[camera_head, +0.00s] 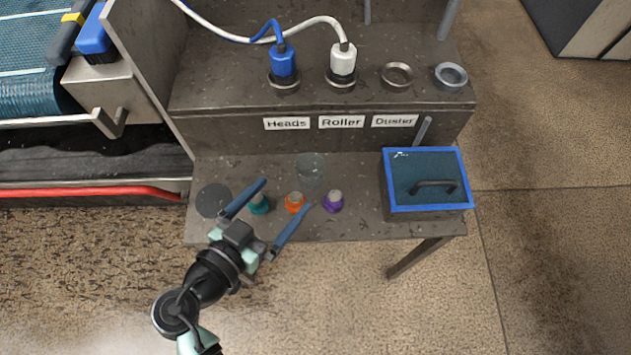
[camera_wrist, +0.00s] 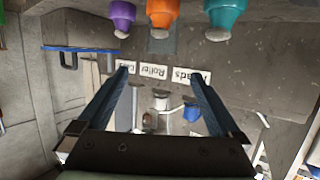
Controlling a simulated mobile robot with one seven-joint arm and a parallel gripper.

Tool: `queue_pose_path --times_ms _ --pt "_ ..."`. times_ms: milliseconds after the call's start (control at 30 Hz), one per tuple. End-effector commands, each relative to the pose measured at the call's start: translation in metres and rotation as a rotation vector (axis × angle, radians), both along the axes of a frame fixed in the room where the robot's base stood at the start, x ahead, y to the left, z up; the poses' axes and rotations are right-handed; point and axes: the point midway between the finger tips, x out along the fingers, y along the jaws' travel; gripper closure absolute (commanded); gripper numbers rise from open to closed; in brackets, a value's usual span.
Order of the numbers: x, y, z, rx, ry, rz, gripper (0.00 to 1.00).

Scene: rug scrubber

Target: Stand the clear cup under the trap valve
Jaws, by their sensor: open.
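A clear cup (camera_head: 311,168), see-through and faint, stands on the grey bench shelf, behind the gap between the orange and purple bottles. In the wrist view a grey see-through shape behind the orange bottle may be the cup, but I cannot tell for certain. My gripper (camera_head: 286,194) is open and empty, its blue fingers spread over the front of the shelf around the teal and orange bottles in the head view. The wrist view also shows my gripper (camera_wrist: 159,73) with nothing between its fingers. I cannot clearly identify the trap valve.
Teal (camera_head: 260,206), orange (camera_head: 295,204) and purple (camera_head: 333,203) bottles stand in a row in front of the cup. A dark disc (camera_head: 213,200) lies at left. A blue-rimmed box (camera_head: 427,208) with a handle stands at right. Plugs fill two sockets above the labels.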

Motion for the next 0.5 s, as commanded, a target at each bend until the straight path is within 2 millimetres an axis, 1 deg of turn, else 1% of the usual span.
queue_pose_path --times_ms 33,100,233,300,500 --pt "0.008 -0.007 -0.002 -0.001 0.000 -0.006 0.00" --pt "0.020 -0.015 -0.007 -0.002 0.001 -0.007 0.00" --pt "0.037 -0.026 -0.014 -0.002 0.002 -0.005 0.00" --pt "0.044 -0.031 -0.016 -0.001 0.003 -0.007 0.00" --pt "0.054 -0.037 -0.023 -0.001 0.004 -0.005 0.00"
